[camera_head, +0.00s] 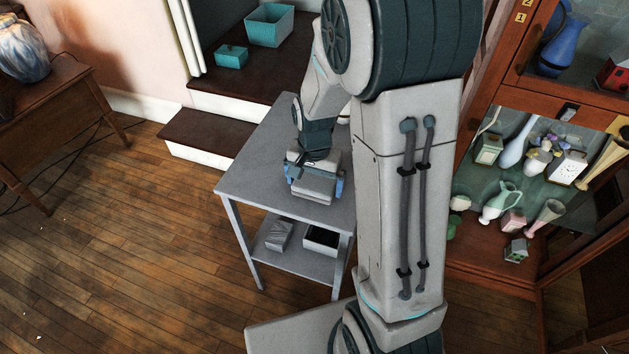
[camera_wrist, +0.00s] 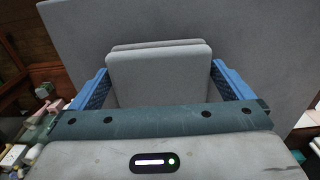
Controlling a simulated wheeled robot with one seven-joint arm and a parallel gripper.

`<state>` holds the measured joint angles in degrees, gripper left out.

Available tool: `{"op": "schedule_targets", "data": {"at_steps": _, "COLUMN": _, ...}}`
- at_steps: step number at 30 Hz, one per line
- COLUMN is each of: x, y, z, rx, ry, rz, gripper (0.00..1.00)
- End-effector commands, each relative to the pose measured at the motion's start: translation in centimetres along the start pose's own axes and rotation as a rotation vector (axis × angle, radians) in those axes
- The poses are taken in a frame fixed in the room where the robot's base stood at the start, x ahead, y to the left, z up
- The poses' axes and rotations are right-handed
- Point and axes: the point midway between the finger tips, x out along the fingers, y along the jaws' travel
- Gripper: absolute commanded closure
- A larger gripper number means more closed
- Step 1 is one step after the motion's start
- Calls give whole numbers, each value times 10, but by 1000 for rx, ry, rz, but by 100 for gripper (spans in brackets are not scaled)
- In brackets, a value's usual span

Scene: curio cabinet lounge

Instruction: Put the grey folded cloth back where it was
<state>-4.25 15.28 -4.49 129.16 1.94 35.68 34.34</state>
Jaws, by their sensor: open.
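The grey folded cloth (camera_head: 313,189) lies on the top of a grey two-level table (camera_head: 252,178). In the wrist view the cloth (camera_wrist: 160,72) shows as a flat, rounded, layered pad between my blue fingers. My gripper (camera_head: 315,181) points down over the cloth. In the wrist view my gripper (camera_wrist: 161,84) is open, with one finger on each side of the cloth and a visible gap on the left. Whether the right finger touches it I cannot tell. The near part of the cloth is hidden by my gripper's body.
The table's lower shelf holds a grey object (camera_head: 278,235) and a dark open box (camera_head: 321,240). Dark steps (camera_head: 205,133) with teal boxes (camera_head: 270,24) stand behind. A glass-fronted cabinet (camera_head: 470,225) with several ornaments stands at right.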

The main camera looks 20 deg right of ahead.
Motion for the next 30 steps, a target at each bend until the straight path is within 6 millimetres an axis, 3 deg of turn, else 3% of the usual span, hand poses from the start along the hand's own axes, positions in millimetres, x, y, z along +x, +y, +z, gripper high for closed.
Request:
{"op": "schedule_targets", "data": {"at_steps": 12, "x": -89, "y": 0, "z": -1, "rx": 0, "ry": 4, "rz": -4, "gripper": 0}}
{"op": "schedule_targets", "data": {"at_steps": 20, "x": -116, "y": 0, "z": 0, "rx": -4, "ry": 4, "rz": -3, "gripper": 0}}
{"op": "schedule_targets", "data": {"at_steps": 25, "x": -131, "y": 12, "z": 18, "rx": -93, "ry": 23, "rz": -24, "gripper": 0}}
{"op": "schedule_targets", "data": {"at_steps": 30, "x": -151, "y": 38, "z": 54, "rx": -292, "ry": 74, "rz": -58, "gripper": 0}}
